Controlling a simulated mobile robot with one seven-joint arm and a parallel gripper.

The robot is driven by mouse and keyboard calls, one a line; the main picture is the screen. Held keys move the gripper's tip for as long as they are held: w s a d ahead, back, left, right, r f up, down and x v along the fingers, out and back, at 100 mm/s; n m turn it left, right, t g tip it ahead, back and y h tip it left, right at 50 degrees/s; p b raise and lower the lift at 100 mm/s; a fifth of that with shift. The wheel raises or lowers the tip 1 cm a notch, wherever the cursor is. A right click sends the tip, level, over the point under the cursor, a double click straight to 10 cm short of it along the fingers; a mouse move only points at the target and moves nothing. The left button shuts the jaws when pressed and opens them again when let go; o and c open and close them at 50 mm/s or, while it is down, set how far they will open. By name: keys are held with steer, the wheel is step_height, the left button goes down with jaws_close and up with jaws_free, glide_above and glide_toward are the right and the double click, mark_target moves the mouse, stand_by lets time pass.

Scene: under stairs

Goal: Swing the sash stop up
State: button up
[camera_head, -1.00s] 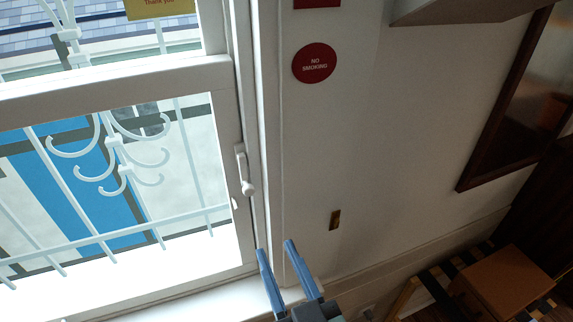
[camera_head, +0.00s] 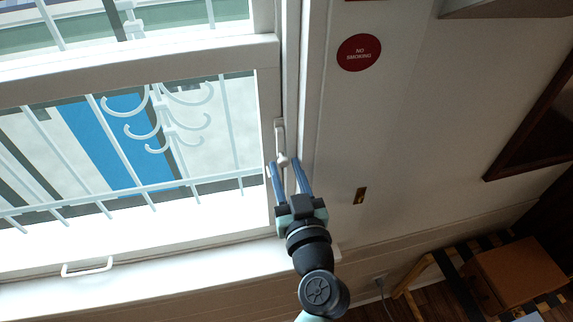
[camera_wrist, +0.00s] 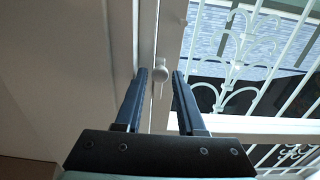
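The sash stop (camera_head: 280,138) is a small white lever on the white window frame, at the right edge of the lower sash (camera_head: 262,125). Its rounded knob is at its lower end in the head view. My gripper (camera_head: 284,164) is open, with its two blue fingers reaching up to either side of the knob. In the wrist view the stop's knob (camera_wrist: 160,74) shows between the tips of my gripper (camera_wrist: 160,72), with gaps on both sides. I cannot tell whether either finger touches it.
A white handle (camera_head: 87,267) is on the sash's bottom rail, above the sill. White bars (camera_head: 125,155) stand outside the glass. The wall to the right has a red no-smoking sign (camera_head: 359,52) and a brass plate (camera_head: 360,195). A wooden box (camera_head: 515,275) is lower right.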

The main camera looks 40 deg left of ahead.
jaws_close()
steer(key=shift+a, duration=0.1)
stand_by(0.4)
steer(key=s+a+r+m+p, duration=0.3)
steer(key=r+m+p, duration=0.2)
steer(key=m, duration=1.2)
steer(key=shift+s+m+p, duration=0.3)
steer(key=shift+m+p, duration=0.1)
steer(key=shift+p, duration=0.3)
steer(key=shift+a, duration=0.1)
jaws_free()
